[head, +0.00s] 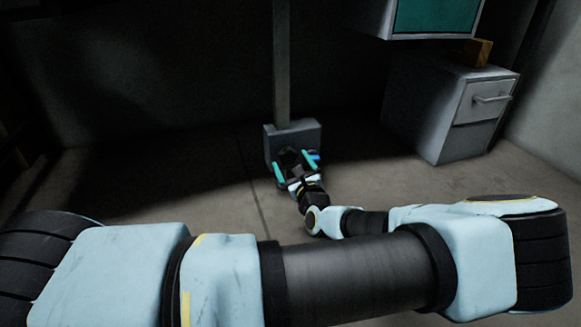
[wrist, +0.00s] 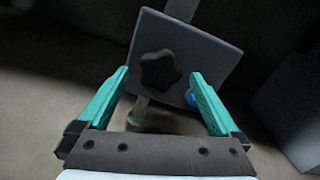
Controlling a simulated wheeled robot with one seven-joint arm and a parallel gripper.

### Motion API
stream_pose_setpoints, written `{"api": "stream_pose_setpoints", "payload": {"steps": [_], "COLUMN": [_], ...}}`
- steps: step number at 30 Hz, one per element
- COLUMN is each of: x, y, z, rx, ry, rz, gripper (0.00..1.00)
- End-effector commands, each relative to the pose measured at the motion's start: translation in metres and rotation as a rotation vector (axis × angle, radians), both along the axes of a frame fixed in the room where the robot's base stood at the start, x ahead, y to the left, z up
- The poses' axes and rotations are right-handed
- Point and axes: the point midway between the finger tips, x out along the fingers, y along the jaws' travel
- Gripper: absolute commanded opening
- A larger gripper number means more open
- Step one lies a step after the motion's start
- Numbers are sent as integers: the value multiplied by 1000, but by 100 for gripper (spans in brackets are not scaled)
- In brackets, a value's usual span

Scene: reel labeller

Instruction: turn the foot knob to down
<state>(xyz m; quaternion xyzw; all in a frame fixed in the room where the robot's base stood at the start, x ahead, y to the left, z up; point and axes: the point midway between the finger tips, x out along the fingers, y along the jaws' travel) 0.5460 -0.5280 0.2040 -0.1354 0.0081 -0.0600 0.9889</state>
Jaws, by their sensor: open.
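The foot knob (wrist: 161,71) is a black, star-shaped knob on the front face of a grey box (wrist: 205,50) in the wrist view. In the head view the grey box (head: 308,131) stands low at the foot of a post, and the knob is mostly hidden behind my gripper. My gripper (head: 294,158) is open in front of the box. In the wrist view my gripper (wrist: 160,75) has one teal finger on each side of the knob, with nothing held. I cannot tell whether the fingertips reach the knob's depth. The knob's setting is not readable.
A small blue part (wrist: 192,98) sits at the box's lower right edge, close to the right finger. A grey post (head: 281,60) rises from the box. A grey drawer cabinet (head: 440,105) stands to the right. The floor (head: 150,185) on the left is clear.

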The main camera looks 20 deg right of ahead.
Motion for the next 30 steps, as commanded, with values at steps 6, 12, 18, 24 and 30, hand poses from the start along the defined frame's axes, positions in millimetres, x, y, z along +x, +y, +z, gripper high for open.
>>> {"api": "stream_pose_setpoints", "payload": {"steps": [6, 12, 18, 24, 30], "x": [11, 11, 11, 10, 10], "y": [-2, -2, -1, -1, -1], "z": [0, 1, 0, 0, 0], "rx": [-1, 0, 0, 0, 0], "ry": [-1, 0, 0, 0, 0], "rz": [-1, -1, -1, -1, -1], "gripper": [99, 99, 78, 56, 33]}}
